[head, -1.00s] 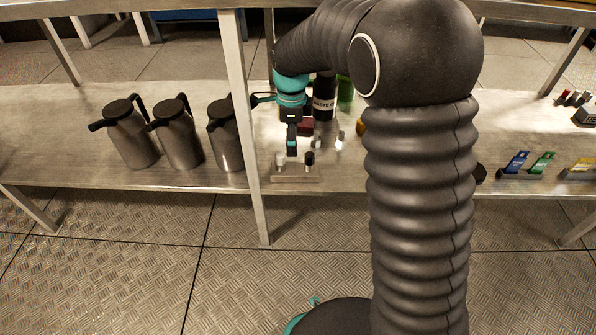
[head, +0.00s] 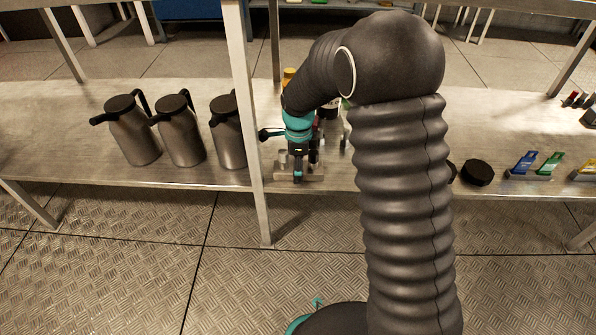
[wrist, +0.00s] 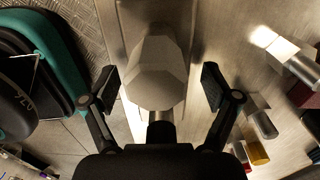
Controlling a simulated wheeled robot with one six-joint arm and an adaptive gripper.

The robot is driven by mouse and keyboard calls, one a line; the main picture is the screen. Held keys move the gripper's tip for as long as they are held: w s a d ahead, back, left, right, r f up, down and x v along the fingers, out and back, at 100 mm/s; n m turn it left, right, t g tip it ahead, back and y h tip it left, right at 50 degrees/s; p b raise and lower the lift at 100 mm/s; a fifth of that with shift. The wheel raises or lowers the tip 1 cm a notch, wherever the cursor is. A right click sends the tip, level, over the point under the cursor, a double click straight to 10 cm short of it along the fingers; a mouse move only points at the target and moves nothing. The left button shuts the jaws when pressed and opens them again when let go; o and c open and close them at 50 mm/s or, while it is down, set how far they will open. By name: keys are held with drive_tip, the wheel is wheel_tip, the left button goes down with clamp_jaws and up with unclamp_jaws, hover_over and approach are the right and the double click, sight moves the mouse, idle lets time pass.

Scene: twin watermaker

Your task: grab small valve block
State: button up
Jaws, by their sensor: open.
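The small valve block, a pale faceted piece (wrist: 155,72), shows large between my fingers in the wrist view. It stands on a short stem, with a metal plate under it. My gripper (wrist: 160,88) is open, with one finger on each side of it and visible gaps. In the head view, my gripper (head: 298,178) points down over a small flat metal holder (head: 315,171) near the shelf's front edge. The gripper hides most of what stands on this holder there.
A metal post (head: 250,130) stands just left of my gripper, with several steel jugs (head: 183,135) beyond it. In the wrist view, small metal cylinders (wrist: 262,118) lie to the right. A black round piece (head: 478,172) sits right of my arm.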

drive_tip(key=shift+f, duration=0.15)
drive_tip(key=shift+c, duration=0.2)
drive_tip(key=c, duration=1.6)
clamp_jaws()
